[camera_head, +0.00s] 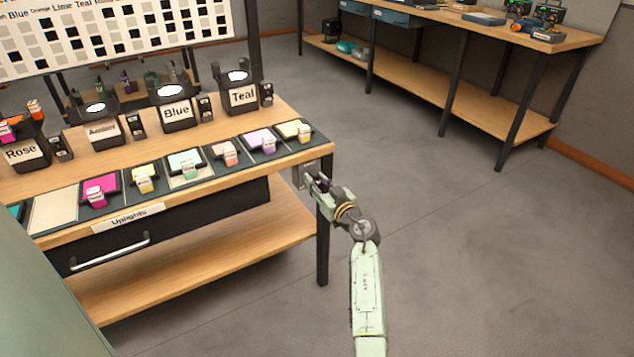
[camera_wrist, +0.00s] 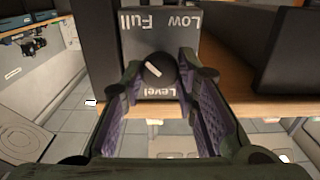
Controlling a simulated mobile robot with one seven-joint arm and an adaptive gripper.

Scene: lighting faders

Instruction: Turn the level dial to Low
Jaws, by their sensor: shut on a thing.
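The level dial (camera_wrist: 155,70) is a round black knob with a white pointer line, on a grey panel (camera_wrist: 160,45) printed upside down in the wrist view with Low, Full and Level. The pointer lies slanted; I cannot tell which mark it meets. My gripper (camera_wrist: 161,68) has a finger on either side of the dial and is shut on it. In the head view my gripper (camera_head: 314,183) is at the right end of the fader table, beside the small panel, and hides most of the dial.
The wooden fader table (camera_head: 215,255) holds a row of coloured sliders and labelled lamps, such as Teal (camera_head: 241,92) and Blue (camera_head: 175,108). A long workbench (camera_head: 490,100) stands at the back right. The floor (camera_head: 430,210) between them is clear.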

